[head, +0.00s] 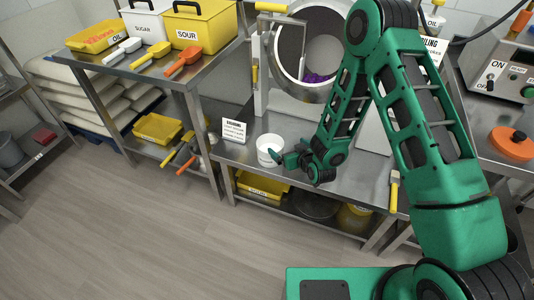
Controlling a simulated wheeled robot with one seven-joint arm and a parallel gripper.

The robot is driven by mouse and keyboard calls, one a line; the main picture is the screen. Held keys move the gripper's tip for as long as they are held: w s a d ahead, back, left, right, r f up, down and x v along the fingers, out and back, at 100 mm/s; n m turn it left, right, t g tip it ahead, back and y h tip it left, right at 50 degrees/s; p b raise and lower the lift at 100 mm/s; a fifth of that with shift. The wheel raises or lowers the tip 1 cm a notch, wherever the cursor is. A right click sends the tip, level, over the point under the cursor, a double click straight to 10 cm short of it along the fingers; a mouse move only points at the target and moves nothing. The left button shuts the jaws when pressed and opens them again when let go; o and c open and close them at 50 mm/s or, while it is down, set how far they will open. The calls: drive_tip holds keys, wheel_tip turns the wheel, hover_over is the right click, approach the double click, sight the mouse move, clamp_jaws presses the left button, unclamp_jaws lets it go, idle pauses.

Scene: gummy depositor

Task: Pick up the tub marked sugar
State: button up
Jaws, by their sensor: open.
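The white tub marked SUGAR (131,22) stands on the upper left steel table, between a yellow box with an OIL label (92,37) and a yellow tub marked SOUR (208,38). Its dark handle is up and cut by the top edge of the view. My gripper (274,156) is low over the steel bench in the middle, beside a small white bucket (266,143). It is open. It is well to the right of and below the sugar tub. I cannot tell whether a finger touches the bucket.
White, yellow and orange scoops (183,62) lie along the front of the left table (95,72). A drum machine (280,62) stands behind the bench, and a small sign (234,130) stands on it. The floor (130,230) in front is clear.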

drive_tip(key=shift+t+y, duration=0.4)
drive_tip(key=shift+y, duration=0.1)
drive_tip(key=s+a+f, duration=0.1)
drive_tip(key=a+f, duration=0.1)
drive_tip(key=f, duration=0.1)
drive_tip(key=s+a+f, duration=0.1)
drive_tip(key=shift+s+f, duration=0.15)
drive_tip(key=shift+s, duration=0.2)
drive_tip(key=shift+a+f, duration=0.2)
approach(266, 147)
drive_tip(key=shift+x, duration=2.4)
drive_tip(key=c, duration=1.2)
